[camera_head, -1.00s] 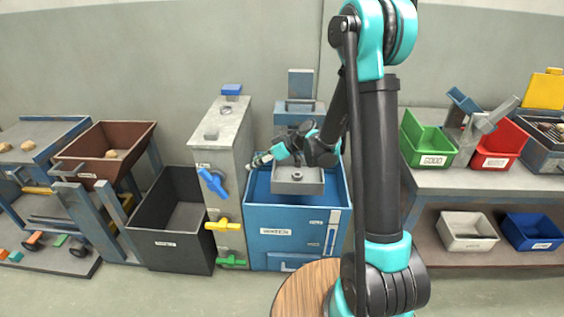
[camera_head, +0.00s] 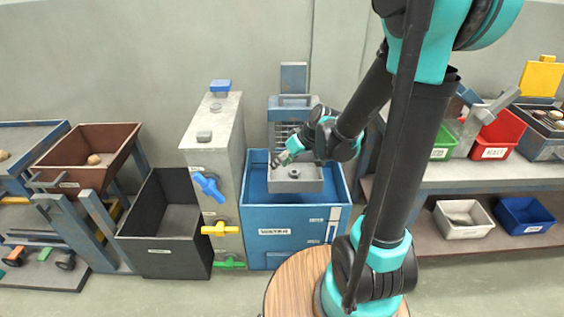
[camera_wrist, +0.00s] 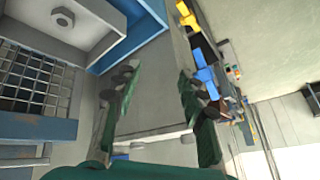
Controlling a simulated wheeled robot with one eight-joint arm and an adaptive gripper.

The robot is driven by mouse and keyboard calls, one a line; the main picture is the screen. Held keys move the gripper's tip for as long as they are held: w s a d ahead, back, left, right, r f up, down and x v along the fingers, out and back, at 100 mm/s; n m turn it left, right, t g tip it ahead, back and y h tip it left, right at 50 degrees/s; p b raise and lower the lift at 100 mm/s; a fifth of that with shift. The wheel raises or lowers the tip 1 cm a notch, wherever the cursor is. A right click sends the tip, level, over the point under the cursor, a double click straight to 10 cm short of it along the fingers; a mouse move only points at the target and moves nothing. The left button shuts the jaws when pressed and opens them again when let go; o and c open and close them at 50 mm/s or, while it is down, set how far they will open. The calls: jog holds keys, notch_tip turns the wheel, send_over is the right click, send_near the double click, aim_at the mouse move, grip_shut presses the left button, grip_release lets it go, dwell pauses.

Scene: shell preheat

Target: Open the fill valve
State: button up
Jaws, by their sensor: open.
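A grey upright cabinet (camera_head: 218,148) carries three valve handles one above another. The top blue handle (camera_head: 208,187) is tilted, with a small label above it too small to read surely. The yellow handle (camera_head: 220,229) and green handle (camera_head: 229,263) lie level below. My gripper (camera_head: 280,159) is open and empty, above the blue water tank (camera_head: 288,213), right of the cabinet and apart from the handles. In the wrist view my gripper (camera_wrist: 158,85) has its fingers spread; the blue handle (camera_wrist: 206,80) shows beyond the right finger and the yellow handle (camera_wrist: 186,14) above.
A grey block with a round opening (camera_head: 308,180) sits in the tank beneath my gripper. A dark open bin (camera_head: 160,254) stands left of the cabinet, beside a brown tray (camera_head: 110,139). A shelf (camera_head: 470,177) with bins is at right. Floor in front is clear.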

jog(key=shift+s+d+m+h, duration=0.3)
jog(key=shift+s+d+m, duration=0.1)
jog(key=shift+d, duration=0.3)
